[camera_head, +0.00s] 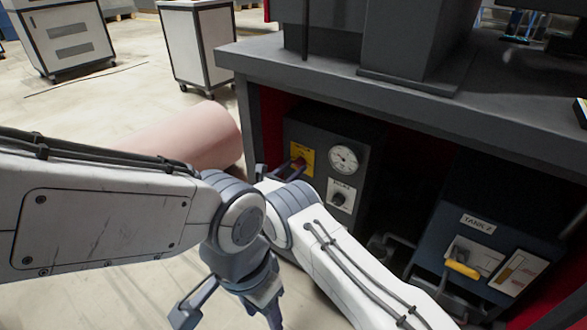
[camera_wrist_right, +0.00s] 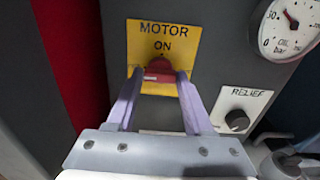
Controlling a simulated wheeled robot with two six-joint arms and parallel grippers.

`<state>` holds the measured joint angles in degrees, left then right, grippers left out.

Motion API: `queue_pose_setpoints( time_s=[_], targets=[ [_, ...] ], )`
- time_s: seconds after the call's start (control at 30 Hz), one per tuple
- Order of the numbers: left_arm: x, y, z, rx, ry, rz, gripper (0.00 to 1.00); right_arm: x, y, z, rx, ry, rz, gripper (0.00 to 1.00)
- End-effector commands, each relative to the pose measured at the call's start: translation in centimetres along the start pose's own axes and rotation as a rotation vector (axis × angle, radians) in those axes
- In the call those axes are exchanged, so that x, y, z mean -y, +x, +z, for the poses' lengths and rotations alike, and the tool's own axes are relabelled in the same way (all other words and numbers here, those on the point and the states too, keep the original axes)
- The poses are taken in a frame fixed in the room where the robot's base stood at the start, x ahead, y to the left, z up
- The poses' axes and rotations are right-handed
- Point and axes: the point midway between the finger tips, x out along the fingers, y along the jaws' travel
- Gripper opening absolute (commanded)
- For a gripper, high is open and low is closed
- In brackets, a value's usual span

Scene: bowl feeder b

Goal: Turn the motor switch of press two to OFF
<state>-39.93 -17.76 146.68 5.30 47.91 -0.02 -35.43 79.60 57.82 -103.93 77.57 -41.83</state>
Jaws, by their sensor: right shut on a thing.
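The motor switch (camera_wrist_right: 158,72) is a red knob on a yellow plate (camera_wrist_right: 140,40) marked MOTOR, with ON printed above the knob. Smaller lettering at the plate's left edge is too faint to read. The knob appears to point up toward ON. My right gripper (camera_wrist_right: 158,78) is shut on the red knob, one finger on each side. In the head view the yellow plate (camera_head: 302,155) is on the dark panel under the bench, with my right gripper (camera_head: 280,171) in front of it. My left gripper (camera_head: 228,317) hangs low at the bottom, its fingers apart and empty.
An oil pressure gauge (camera_head: 343,159) and a RELIEF knob (camera_head: 339,198) sit right of the switch. A TANK 2 box (camera_head: 478,250) with a yellow handle stands further right. The bench top (camera_head: 400,95) overhangs the panel. A pink cylinder (camera_head: 195,137) lies at the left.

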Motion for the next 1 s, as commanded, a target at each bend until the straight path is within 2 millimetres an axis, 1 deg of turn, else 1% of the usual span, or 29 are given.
queue_pose_setpoints(
  time_s=[0.3, 0.33, 0.37, 0.4, 0.8, 1.0],
  targets=[
    [0.0, 0.0, 0.0, 0.000, 0.000, 0.000, 0.50, 0.0, 0.0, -0.2, -0.002, -0.006, 0.001, 0.00],
    [0.0, 0.0, 0.0, 0.000, 0.000, 0.000, 0.50, 0.0, 0.0, -0.2, -0.002, -0.006, 0.001, 0.63],
    [0.0, 0.0, 0.0, 0.000, 0.000, 0.000, 0.50, 0.0, 0.0, -0.2, -0.002, -0.006, 0.001, 0.75],
    [0.0, 0.0, 0.0, 0.000, 0.000, 0.000, 0.50, 0.0, 0.0, -0.1, -0.002, -0.005, 0.001, 0.82],
    [0.0, 0.0, 0.0, 0.000, 0.000, 0.000, 0.50, 0.0, -0.1, 0.0, -0.001, -0.002, -0.002, 0.82],
    [0.0, -0.1, 0.0, 0.000, 0.000, 0.000, 0.50, -0.3, -1.3, 0.0, -0.001, -0.003, -0.005, 0.82]
  ],
)
